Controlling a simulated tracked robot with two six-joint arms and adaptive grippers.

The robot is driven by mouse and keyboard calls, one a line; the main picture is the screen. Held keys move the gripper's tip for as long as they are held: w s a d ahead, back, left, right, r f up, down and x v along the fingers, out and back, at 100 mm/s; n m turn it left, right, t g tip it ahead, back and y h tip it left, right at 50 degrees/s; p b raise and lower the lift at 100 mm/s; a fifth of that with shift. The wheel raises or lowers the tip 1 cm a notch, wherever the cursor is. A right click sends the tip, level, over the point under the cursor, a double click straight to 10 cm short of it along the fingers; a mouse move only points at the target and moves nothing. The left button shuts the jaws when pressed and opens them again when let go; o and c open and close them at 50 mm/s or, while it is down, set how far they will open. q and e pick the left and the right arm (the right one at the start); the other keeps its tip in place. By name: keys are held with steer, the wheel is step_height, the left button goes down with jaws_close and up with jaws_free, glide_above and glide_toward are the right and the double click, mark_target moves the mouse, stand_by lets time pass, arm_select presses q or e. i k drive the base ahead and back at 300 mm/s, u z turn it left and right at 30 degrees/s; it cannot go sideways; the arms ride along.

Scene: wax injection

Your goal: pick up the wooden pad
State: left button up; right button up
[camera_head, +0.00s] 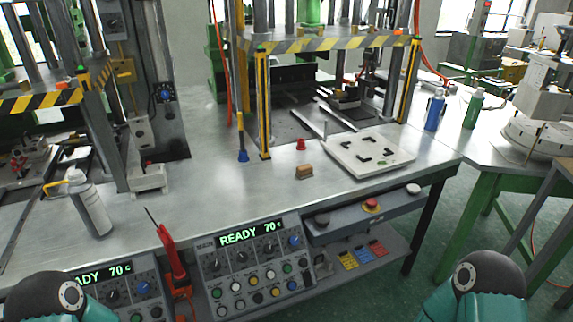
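The wooden pad looks to be the small brown block (304,172) on the grey metal workbench (225,190), near its front edge. It lies in front of a small red piece (301,144) and left of a white plate with black corner marks (345,164). Nothing touches it from above. Only rounded dark and teal links of my two arms show, at the bottom left and bottom right. Neither of my grippers is in view, so whether they are open or shut is hidden.
A yellow-black striped press frame (263,105) stands behind the block. A blue-tipped tool (242,155) stands to its left. A control panel (254,262) reading READY hangs below the bench edge. A white spray bottle (90,205) stands at left. The bench left of the block is clear.

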mark_target(303, 172)
steer(key=z, duration=0.25)
steer(key=i, duration=0.85)
steer(key=z, duration=0.8)
